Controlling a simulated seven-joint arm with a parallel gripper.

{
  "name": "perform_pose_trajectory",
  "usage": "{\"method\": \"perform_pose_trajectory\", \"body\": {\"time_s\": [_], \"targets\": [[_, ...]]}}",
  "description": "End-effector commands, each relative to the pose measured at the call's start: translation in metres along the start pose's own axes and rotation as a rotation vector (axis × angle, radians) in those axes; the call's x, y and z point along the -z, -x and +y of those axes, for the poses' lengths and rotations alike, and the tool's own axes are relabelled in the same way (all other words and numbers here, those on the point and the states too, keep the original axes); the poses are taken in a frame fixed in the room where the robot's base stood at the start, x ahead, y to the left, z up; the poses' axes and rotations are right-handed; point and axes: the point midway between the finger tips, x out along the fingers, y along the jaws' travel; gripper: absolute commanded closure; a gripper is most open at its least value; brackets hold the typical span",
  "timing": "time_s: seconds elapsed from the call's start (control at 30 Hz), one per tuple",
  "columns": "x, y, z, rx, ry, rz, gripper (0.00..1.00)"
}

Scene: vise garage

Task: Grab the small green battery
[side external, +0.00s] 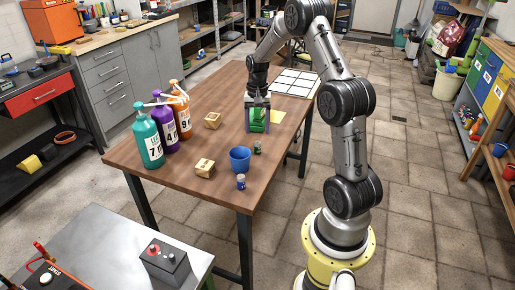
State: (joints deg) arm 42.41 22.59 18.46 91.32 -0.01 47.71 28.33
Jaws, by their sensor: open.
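A small dark-green upright cylinder (257,147), which looks like a small battery, stands on the wooden table just right of the blue cup. A larger bright-green object (258,120) stands farther back, directly at my gripper (257,127). My gripper points down with its fingers on either side of this larger object; its jaws are open. I cannot tell whether the fingers touch it. The gripper partly hides the object's top. The small green cylinder is apart from my gripper, nearer the table's front edge.
A blue cup (240,160) and a small blue-and-white cylinder (241,182) stand near the front edge. Two wooden blocks, one at the front (205,168) and one behind (212,120), lie left of these. Three numbered pump bottles (166,123) stand at left. A white gridded panel (293,83) lies behind.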

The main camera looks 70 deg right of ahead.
Motion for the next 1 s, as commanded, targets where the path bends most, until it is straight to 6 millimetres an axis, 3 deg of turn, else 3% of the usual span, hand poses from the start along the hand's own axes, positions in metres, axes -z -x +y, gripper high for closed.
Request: {"method": "perform_pose_trajectory", "body": {"time_s": [0.1, 0.37, 0.63, 0.97, 1.0], "targets": [[0.000, -0.017, 0.000, -0.001, 0.001, -0.002, 0.33], [-0.001, -0.035, 0.000, -0.001, 0.001, -0.001, 0.33], [-0.002, -0.071, 0.000, -0.001, 0.001, -0.001, 0.33], [-0.002, -0.077, 0.000, 0.001, 0.001, 0.001, 0.33], [-0.002, -0.077, 0.000, 0.001, 0.001, 0.001, 0.40]]}}
